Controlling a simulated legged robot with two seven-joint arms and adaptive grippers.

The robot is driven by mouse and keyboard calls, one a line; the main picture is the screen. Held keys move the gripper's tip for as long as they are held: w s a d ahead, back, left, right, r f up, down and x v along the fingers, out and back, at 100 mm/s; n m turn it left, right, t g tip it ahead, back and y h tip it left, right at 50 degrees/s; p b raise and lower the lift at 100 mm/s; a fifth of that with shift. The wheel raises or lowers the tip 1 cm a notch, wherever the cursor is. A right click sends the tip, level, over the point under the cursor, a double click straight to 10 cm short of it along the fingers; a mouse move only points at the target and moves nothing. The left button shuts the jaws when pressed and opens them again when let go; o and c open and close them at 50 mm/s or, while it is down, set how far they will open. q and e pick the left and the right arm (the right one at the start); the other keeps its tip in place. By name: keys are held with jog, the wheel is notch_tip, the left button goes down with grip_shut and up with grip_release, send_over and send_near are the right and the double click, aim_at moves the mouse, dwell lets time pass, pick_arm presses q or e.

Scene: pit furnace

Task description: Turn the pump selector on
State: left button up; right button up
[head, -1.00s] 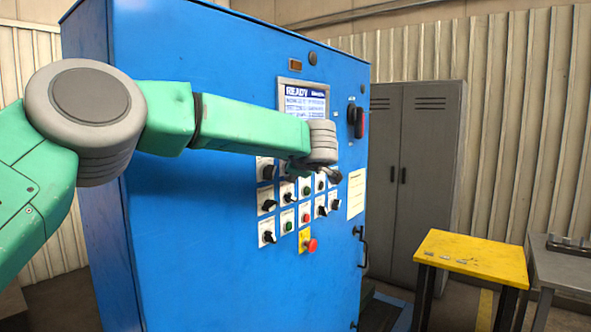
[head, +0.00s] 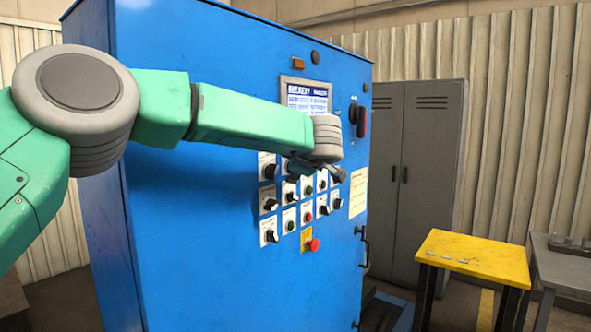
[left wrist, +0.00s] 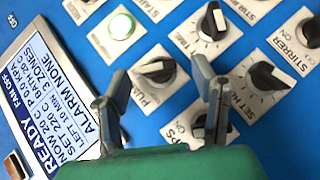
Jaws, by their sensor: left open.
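The pump selector (left wrist: 158,72) is a black rotary knob with a light pointer mark on a white plate. Its label is partly hidden and reads "PU…" in the left wrist view. My left gripper (left wrist: 160,67) is open, with one finger on each side of this knob; I cannot tell whether they touch it. In the head view my left gripper (head: 319,172) is at the upper part of the control panel and hides some of the knobs. My right gripper is not in view.
Other black knobs surround it, including the timer knob (left wrist: 213,22) and the stirrer knob (left wrist: 309,28). A lit green button (left wrist: 121,23) and a READY display (left wrist: 45,100) are nearby. Lower on the blue cabinet (head: 200,250) is a red emergency button (head: 313,245).

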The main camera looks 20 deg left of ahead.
pick_arm(q)
jog(key=v, duration=1)
jog(key=shift+d, duration=0.1)
notch_tip(320, 180, down, 29)
jog(key=m+h+b, duration=0.2)
jog(key=m+b, duration=0.4)
jog(key=m, duration=0.1)
jog(key=s+a+f+m+g+h+b, duration=0.1)
jog(key=s+f+m+b, duration=0.35)
jog(key=f, duration=0.75)
jog(key=s+a+f+m+g+h+b, duration=0.1)
jog(key=s+f+m+h, duration=0.1)
jog(key=s+f, duration=0.75)
jog(key=s+a+f+m+g+h+b, duration=0.1)
jog(key=s+a+f+m+g+b, duration=0.1)
jog(key=s+f, duration=0.7)
jog(key=s+a+f+m+g+b, duration=0.2)
jog(key=s+f, duration=0.4)
jog(key=f, duration=0.5)
jog(key=s+a+f+m+g+b, duration=0.1)
jog(key=s+a+f+g, duration=0.1)
jog(key=s, duration=0.7)
jog(key=s+a+f+m+g+b, duration=0.1)
jog(key=s+a+f+g+b, duration=0.1)
jog(key=s, duration=0.7)
jog(key=shift+s+a+f+g+h+b, duration=0.35)
jog(key=shift+f+g, duration=0.35)
jog(key=shift+f, duration=0.25)
